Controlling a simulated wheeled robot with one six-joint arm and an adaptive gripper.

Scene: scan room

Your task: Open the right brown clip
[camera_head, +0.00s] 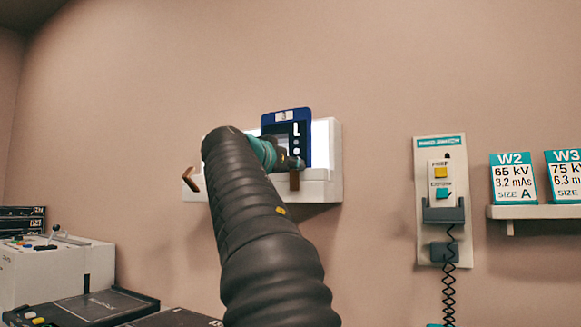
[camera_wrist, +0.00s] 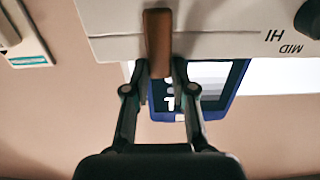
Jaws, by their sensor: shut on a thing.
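The right brown clip (camera_head: 294,181) is on the front of the white light box (camera_head: 325,187) on the wall. In the wrist view the brown clip (camera_wrist: 158,35) hangs upright over the box's edge, its end between my fingers. My gripper (camera_wrist: 160,72) is shut on that end; in the head view the gripper (camera_head: 291,163) is partly hidden by my arm. The left brown clip (camera_head: 191,179) is tilted outward at the box's left end. A dark blue framed film (camera_head: 287,115) stands against the lit panel, and its blue frame (camera_wrist: 228,95) also shows in the wrist view.
A wall panel with a hand switch (camera_head: 441,172) and a coiled cord is to the right. A shelf (camera_head: 535,212) with W2 and W3 cards is further right. Control consoles (camera_head: 62,270) stand at lower left. The wall above is bare.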

